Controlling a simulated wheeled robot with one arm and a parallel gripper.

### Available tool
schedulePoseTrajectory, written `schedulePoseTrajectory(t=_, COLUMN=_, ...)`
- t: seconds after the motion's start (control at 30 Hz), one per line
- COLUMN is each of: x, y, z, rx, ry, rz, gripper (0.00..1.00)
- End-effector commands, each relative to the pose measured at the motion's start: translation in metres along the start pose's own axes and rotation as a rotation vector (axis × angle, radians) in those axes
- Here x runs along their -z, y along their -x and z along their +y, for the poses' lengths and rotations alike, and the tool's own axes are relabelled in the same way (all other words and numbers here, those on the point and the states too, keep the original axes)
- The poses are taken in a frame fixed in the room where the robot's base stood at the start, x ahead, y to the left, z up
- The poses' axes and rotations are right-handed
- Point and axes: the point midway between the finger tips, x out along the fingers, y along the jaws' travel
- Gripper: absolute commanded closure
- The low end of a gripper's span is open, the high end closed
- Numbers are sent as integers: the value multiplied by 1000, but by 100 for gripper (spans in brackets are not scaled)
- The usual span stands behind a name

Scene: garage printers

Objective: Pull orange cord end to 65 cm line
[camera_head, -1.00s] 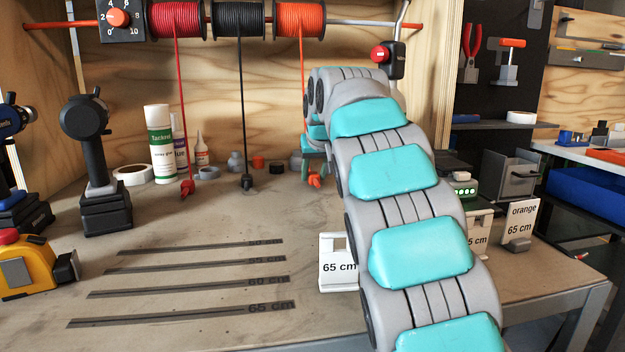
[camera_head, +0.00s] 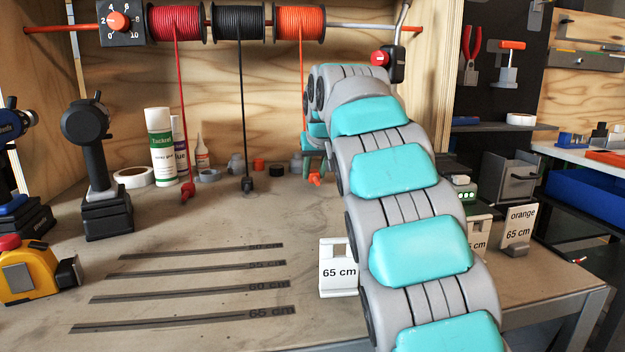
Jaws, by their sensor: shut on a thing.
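The orange cord (camera_head: 302,85) hangs from the orange spool (camera_head: 299,22) on the rail. Its orange end (camera_head: 314,179) is low, just above or at the bench top behind the marked lines. My gripper (camera_head: 313,168) is at that end, shut on it; my arm hides most of the gripper. The 65 cm line (camera_head: 180,321) is the nearest of several dark strips on the bench, at the front left. A white card (camera_head: 338,285) reading 65 cm stands right of the lines. Another card (camera_head: 518,225) reads orange 65 cm.
Red (camera_head: 181,100) and black (camera_head: 242,100) cords hang left of the orange one. A yellow tape measure (camera_head: 35,272), dark tools and bottles (camera_head: 161,146) stand at the left and back. The bench between the cords and the lines is clear.

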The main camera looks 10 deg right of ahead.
Motion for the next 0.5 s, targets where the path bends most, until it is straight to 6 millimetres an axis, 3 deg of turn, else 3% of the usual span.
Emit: schedulePoseTrajectory(t=0.5, x=14, y=18, z=0, rx=-1, ry=-1, rz=-1, gripper=100)
